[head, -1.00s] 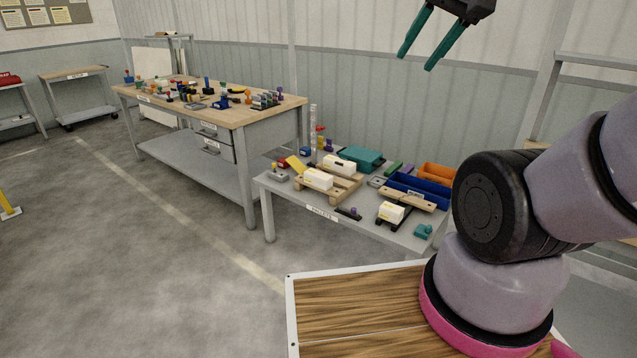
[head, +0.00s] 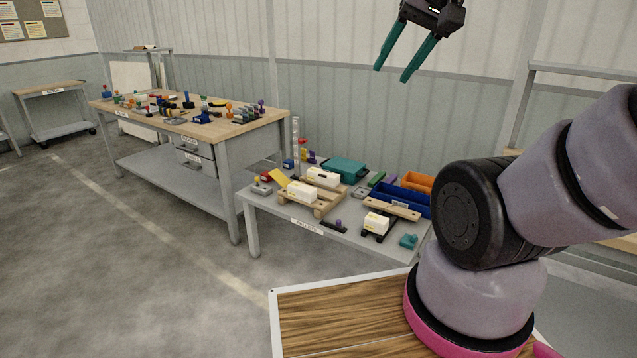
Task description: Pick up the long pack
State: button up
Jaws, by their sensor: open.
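Several white packs with yellow marks are on the low grey table. One white pack (head: 301,192) lies at the front of a wooden pallet, and another white pack (head: 322,177) lies behind it on the same pallet. A third, shorter-looking white pack (head: 376,222) sits on a small black pallet to the right. I cannot tell for certain which is the long pack. My gripper (head: 392,74) is open and empty, high up against the back wall in the picture, well above the table.
The low grey table (head: 275,206) also holds a teal box (head: 345,168), a blue bin (head: 398,201), an orange bin (head: 417,182) and a wooden bar (head: 392,209). A cluttered workbench (head: 255,120) stands to the left. The floor in front is clear.

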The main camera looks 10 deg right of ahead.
aim_at(316, 175)
jog(key=i+j+z, duration=0.25)
jog(key=i, duration=0.3)
jog(key=i+j+z, duration=0.2)
jog(key=i+j, duration=0.25)
jog(key=i+j+z, duration=0.25)
jog(key=i+j, duration=0.25)
jog(key=i+j+z, duration=0.2)
jog(key=i+j, duration=0.2)
jog(key=j, duration=0.25)
jog(key=i+j+z, duration=0.25)
jog(key=j, duration=0.35)
jog(key=i, duration=0.1)
